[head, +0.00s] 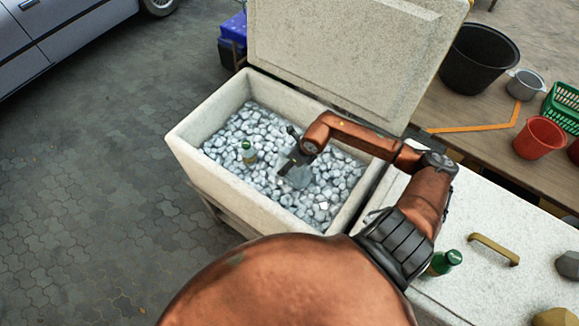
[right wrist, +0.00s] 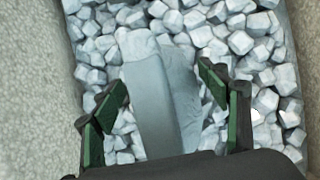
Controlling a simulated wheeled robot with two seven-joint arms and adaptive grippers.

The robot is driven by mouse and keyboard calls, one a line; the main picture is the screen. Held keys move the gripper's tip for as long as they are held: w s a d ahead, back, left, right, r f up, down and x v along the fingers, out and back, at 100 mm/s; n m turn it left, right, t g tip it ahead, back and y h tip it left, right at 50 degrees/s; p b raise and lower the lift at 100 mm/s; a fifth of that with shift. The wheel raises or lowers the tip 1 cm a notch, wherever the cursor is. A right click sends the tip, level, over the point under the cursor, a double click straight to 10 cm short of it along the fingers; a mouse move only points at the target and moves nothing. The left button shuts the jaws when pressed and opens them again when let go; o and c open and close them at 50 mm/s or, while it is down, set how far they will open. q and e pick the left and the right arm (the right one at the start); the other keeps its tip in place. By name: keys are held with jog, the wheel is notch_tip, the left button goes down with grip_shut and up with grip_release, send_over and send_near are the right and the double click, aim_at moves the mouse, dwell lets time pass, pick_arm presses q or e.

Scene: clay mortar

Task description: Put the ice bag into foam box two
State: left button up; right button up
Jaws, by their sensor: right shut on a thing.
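The ice bag (head: 297,178) is a pale grey-blue pouch inside the open foam box, at the end of my right arm. My right gripper (head: 292,160) is shut on it, low over the ice. In the right wrist view the bag (right wrist: 150,85) lies between the green-padded fingers of the gripper (right wrist: 165,92). The open foam box (head: 190,150) is white, speckled and filled with ice cubes. A second, closed foam box (head: 480,295) stands to the right. No number shows on either box. My left gripper is not in view.
The raised lid (head: 340,50) is behind the box. A wooden table (head: 455,105) holds a black bucket (head: 478,57) and a red bucket (head: 540,137).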

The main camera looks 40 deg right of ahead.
jog(key=shift+f, duration=1.25)
jog(key=o, duration=2.1)
jog(key=shift+s+f, duration=0.1)
jog(key=shift+f, duration=0.1)
jog(key=v, duration=1.2)
jog(key=shift+r, duration=0.15)
